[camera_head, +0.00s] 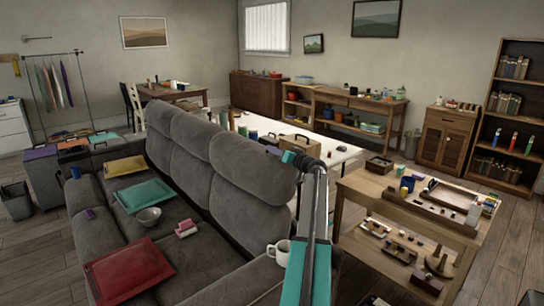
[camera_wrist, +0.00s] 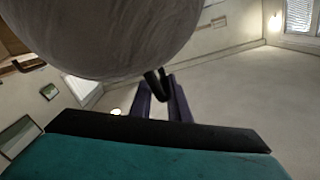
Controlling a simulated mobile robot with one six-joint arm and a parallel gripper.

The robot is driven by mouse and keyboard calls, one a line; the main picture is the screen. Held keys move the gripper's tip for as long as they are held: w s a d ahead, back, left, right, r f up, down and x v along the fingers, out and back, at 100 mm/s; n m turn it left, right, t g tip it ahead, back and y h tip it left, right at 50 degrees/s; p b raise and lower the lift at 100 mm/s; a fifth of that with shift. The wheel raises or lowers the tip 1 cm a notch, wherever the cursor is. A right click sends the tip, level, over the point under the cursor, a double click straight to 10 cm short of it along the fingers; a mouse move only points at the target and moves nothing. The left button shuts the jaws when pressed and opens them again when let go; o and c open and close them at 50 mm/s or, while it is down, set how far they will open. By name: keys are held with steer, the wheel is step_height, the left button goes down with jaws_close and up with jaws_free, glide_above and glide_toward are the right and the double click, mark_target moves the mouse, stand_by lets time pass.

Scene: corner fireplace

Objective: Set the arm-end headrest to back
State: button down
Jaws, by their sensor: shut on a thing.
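The arm-end headrest (camera_head: 255,174) is the rounded grey cushion at the near right end of the sofa back. In the wrist view it fills the upper left as a large grey curve (camera_wrist: 105,35). In the wrist view the fingers (camera_wrist: 158,84) are closed around a short black piece (camera_wrist: 153,84) beside the cushion's lower edge. Where that piece joins the headrest is hidden. I cannot tell the headrest's exact tilt.
A wooden table (camera_head: 350,207) with tools stands close on the right. A long white table (camera_head: 335,162) is behind the sofa. Open floor lies at far right.

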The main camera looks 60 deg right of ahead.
steer(key=shift+s+d+f+b, duration=0.15)
steer(key=shift+s+d+b, duration=0.05)
steer(key=shift+d+b, duration=0.35)
steer(key=shift+s+d+f+b, duration=0.1)
steer(key=shift+s+d+b, duration=0.05)
steer(key=shift+d+b, duration=0.4)
steer(key=shift+s+d+f+b, duration=0.2)
steer(key=shift+d+b, duration=0.25)
steer(key=shift+d, duration=0.15)
steer(key=c, duration=1.8)
jaws_free()
steer(key=shift+s+r, duration=0.1)
steer(key=shift+c, duration=0.2)
steer(key=b+v, duration=0.2)
steer(key=v, duration=1.1)
steer(key=shift+s, duration=0.3)
steer(key=shift+a+r, duration=0.1)
steer(key=shift+a, duration=0.05)
